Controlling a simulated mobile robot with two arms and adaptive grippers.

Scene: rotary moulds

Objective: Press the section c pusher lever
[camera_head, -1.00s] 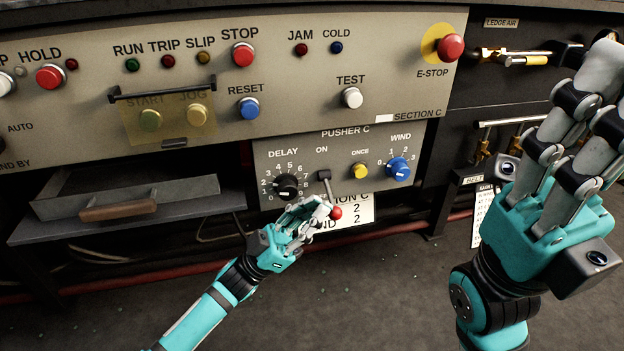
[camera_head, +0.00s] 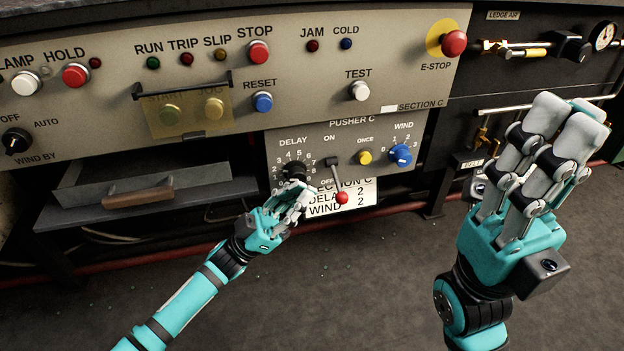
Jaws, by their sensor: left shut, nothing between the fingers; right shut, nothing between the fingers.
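The pusher C lever (camera_head: 337,178) hangs from the PUSHER C panel (camera_head: 345,135), angled down and slightly right, with a red ball knob (camera_head: 341,198) at its lower end. ON is printed above it and OFF beside it, partly hidden by the lever. My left gripper (camera_head: 300,195) is shut and empty, left of the knob and apart from it, in front of the panel's lower left by the DELAY dial (camera_head: 294,171). My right gripper (camera_head: 555,130) is shut and empty, raised at the right, away from the lever.
A yellow ONCE button (camera_head: 364,157) and blue WIND knob (camera_head: 400,154) sit right of the lever. A label card (camera_head: 355,192) is behind the knob. The red E-STOP (camera_head: 453,43) is at upper right. The floor in front is clear.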

